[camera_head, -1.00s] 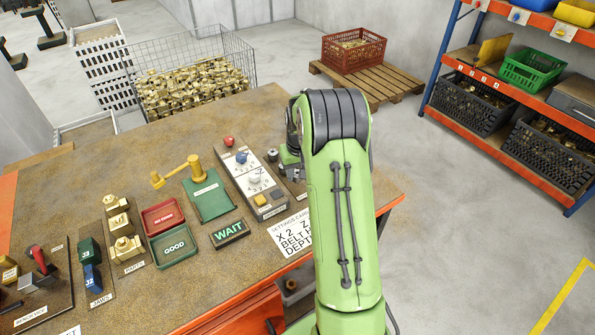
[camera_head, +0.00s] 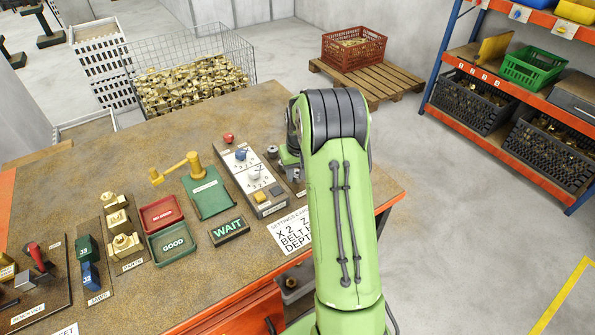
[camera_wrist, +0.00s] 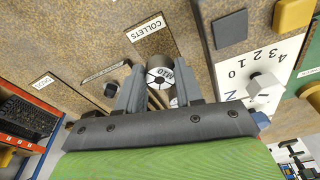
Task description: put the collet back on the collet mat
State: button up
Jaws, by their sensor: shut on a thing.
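My gripper (camera_wrist: 155,88) is shut on a grey metal collet in the wrist view. A round, slotted collet face (camera_wrist: 158,76) shows between the fingers, with dark lettering beside it. Part of another round grey face shows just below it, and I cannot tell whether it belongs to a second collet. The brown collet mat (camera_wrist: 170,38) with its white COLLETS label lies under the gripper. In the head view my gripper (camera_head: 289,160) is mostly hidden by my green arm. A small grey collet (camera_head: 272,151) stands beside it. I cannot tell whether the held collet touches the mat.
The dial panel (camera_head: 252,178) with knobs and buttons stands close left of the gripper. The settings card (camera_head: 292,233), WAIT sign (camera_head: 229,231), green tray (camera_head: 173,243) and red tray (camera_head: 162,214) lie nearer the front. The bench's right edge is close to my arm.

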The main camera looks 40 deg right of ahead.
jog(key=shift+f+b, duration=0.55)
jog(key=shift+f, duration=0.1)
dwell(0.8)
jog(key=o, duration=1.6)
jog(key=shift+r+p, duration=2.75)
jog(key=shift+r, duration=0.85)
